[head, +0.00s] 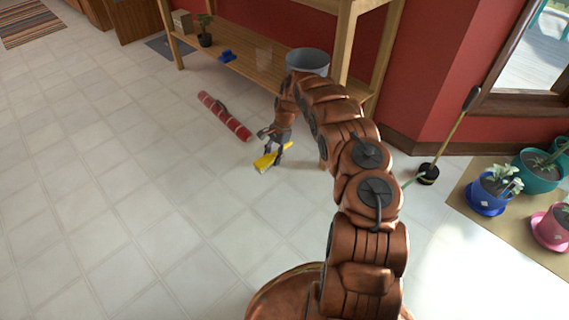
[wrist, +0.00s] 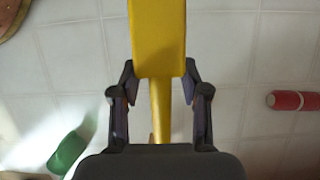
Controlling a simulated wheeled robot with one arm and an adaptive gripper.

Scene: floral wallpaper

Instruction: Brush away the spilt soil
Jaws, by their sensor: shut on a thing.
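My gripper (head: 272,146) is low over the floor near the wooden shelf. It is shut on the handle of a yellow flat-headed tool, probably the brush (head: 265,161). In the wrist view, the yellow head (wrist: 157,38) points away from my gripper (wrist: 160,88), and its handle runs back between the fingers. The head is at or just above the tiles; I cannot tell whether it touches. I cannot make out spilt soil in either view; my arm hides some floor by the shelf.
A red roll with pale bands (head: 225,116) lies left of my gripper. The wooden shelf (head: 262,72) carries a grey tub (head: 308,61). A long-handled tool (head: 452,134) leans right; potted plants (head: 487,190) stand on a mat. A green object (wrist: 68,152) shows in the wrist view. Left floor is clear.

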